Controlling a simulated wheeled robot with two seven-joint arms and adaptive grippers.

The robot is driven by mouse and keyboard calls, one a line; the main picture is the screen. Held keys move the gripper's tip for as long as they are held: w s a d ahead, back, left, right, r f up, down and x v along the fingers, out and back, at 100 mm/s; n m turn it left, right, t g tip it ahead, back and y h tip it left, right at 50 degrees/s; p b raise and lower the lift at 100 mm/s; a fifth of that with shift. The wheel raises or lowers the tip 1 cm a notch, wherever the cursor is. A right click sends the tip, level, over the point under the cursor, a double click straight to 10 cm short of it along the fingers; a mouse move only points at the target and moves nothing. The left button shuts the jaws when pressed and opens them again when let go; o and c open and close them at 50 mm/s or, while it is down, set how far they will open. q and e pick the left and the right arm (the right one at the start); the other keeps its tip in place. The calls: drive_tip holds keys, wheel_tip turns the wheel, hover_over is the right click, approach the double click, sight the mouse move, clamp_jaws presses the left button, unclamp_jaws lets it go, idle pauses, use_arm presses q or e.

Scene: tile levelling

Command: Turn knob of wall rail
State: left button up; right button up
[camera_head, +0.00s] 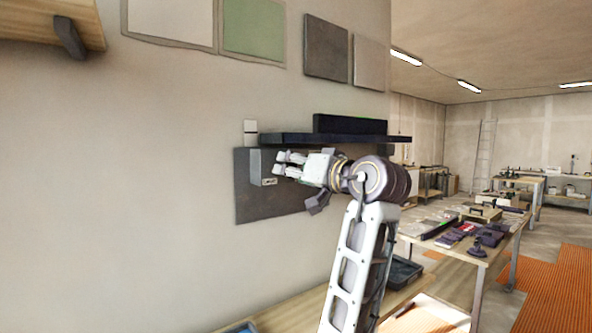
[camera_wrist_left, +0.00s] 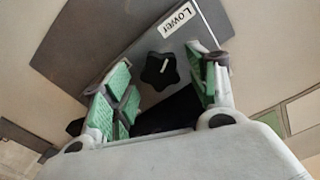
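The knob (camera_wrist_left: 160,70), black and lobed with a white mark, shows in the left wrist view on a light grey plate labelled "Lower" (camera_wrist_left: 177,20). In the head view a grey box (camera_head: 256,165) projects from a dark wall panel (camera_head: 262,208) below the black rail (camera_head: 350,139); the knob is hidden there. My left gripper (camera_head: 280,163) is beside this box. In the left wrist view its green-padded fingers (camera_wrist_left: 160,68) are spread on either side of the knob, with gaps visible. It is open and empty. My right gripper is not in view.
A black block (camera_head: 350,123) stands on the rail. Square tile samples (camera_head: 326,48) hang above. A wooden bench (camera_head: 290,308) runs along the wall below, with a dark tray (camera_head: 405,271) on it. A table with tools (camera_head: 470,228) stands to the right.

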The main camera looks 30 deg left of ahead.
use_arm(q)
drive_tip(key=shift+d, duration=0.15)
drive_tip(key=v, duration=1.1)
drive_tip(key=shift+s+d, duration=0.15)
drive_tip(key=shift+d, duration=0.2)
idle(0.6)
